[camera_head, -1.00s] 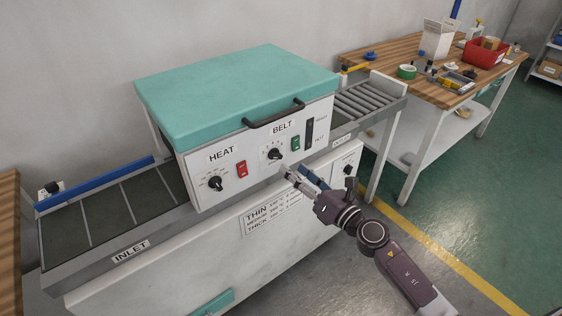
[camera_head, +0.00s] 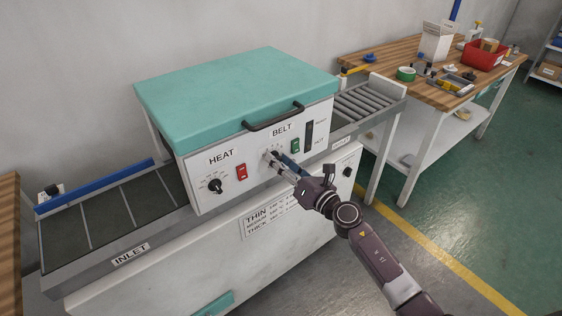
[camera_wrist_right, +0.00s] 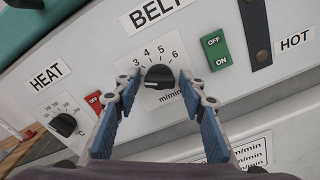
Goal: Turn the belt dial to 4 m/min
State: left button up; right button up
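The black belt dial (camera_wrist_right: 159,77) sits on the white panel under the BELT label (camera_wrist_right: 158,10). Its scale shows 3, 4, 5 and 6 along the top, with lower marks partly hidden. A white mark on the dial points left, below the 3. My right gripper (camera_wrist_right: 159,82) is open, with one fingertip on each side of the dial and small gaps seeming to remain. In the head view my right gripper (camera_head: 275,160) reaches the panel from the lower right and hides the dial. My left gripper is not in view.
The heat dial (camera_head: 215,186) and red switch (camera_head: 241,171) are left of the belt dial. A green switch (camera_wrist_right: 216,50) is close on its right. A black handle (camera_head: 273,117) juts out above. A workbench (camera_head: 415,90) stands at the back right.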

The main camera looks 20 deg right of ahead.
jog(key=c, duration=0.8)
jog(key=shift+m, duration=0.3)
jog(key=shift+d+m+p, duration=0.1)
jog(key=shift+m+p, duration=0.4)
jog(key=shift+m, duration=0.3)
jog(key=m+p, duration=0.1)
jog(key=m, duration=0.2)
jog(key=shift+m, duration=0.3)
jog(key=m+p, duration=0.2)
jog(key=m, duration=0.3)
jog(key=shift+w+f+m, duration=0.1)
jog(key=shift+m, duration=0.3)
jog(key=shift+d, duration=0.1)
